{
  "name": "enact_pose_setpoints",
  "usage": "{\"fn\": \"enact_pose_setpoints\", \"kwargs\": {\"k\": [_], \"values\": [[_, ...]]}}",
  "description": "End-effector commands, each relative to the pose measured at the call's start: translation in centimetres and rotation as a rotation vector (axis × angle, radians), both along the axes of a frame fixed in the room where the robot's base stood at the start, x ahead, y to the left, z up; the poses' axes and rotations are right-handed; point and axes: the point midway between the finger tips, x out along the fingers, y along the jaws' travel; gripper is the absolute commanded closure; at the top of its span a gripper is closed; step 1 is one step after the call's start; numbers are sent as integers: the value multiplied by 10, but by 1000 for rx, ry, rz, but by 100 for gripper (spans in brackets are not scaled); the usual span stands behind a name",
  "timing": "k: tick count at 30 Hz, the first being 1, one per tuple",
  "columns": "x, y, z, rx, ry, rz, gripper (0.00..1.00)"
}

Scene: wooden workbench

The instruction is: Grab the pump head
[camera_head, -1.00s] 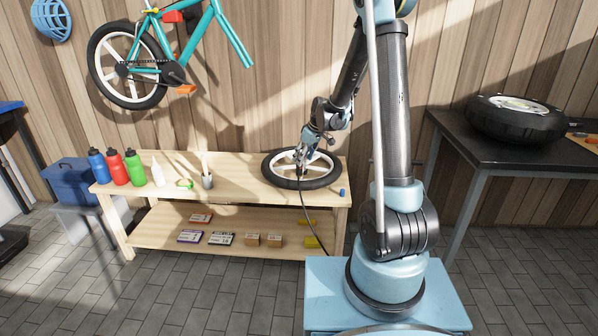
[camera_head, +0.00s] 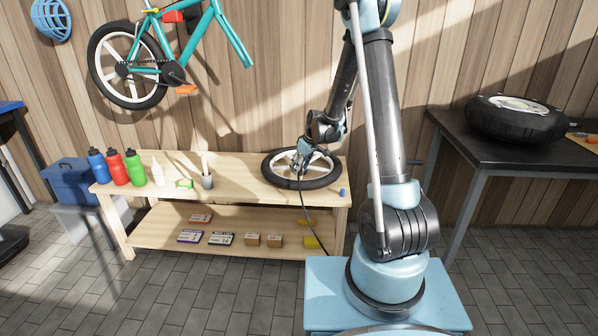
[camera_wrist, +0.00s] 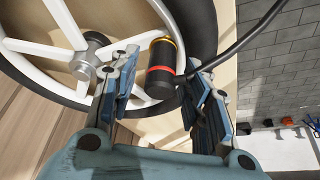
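The pump head (camera_wrist: 161,70) is a black cylinder with a red band and a yellow band, and a black hose runs from it. In the wrist view it lies between the two fingers of my gripper (camera_wrist: 158,92), at the wheel's rim. The fingers are apart, with a gap visible on the left side; contact on the right is unclear. In the head view my gripper (camera_head: 299,168) is over the wheel (camera_head: 325,181), which lies flat on the workbench (camera_head: 240,187). The pump head is too small to make out there.
The black hose (camera_head: 308,222) hangs down the bench front.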

Motion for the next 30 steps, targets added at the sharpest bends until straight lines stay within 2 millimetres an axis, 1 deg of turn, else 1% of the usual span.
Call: {"fn": "enact_pose_setpoints", "kwargs": {"k": [1, 4, 5, 13, 17, 20, 23, 30], "values": [[0, 0, 0, 0, 0, 0, 75], [0, 0, 0, 0, 0, 0, 98], [0, 0, 0, 0, 0, 0, 99], [0, 0, 0, 0, 0, 0, 100], [0, 0, 5, 0, 0, 0, 100], [0, 0, 14, 0, 0, 0, 100], [0, 0, 28, 0, 0, 0, 100], [0, 0, 67, 0, 0, 0, 100]]}}
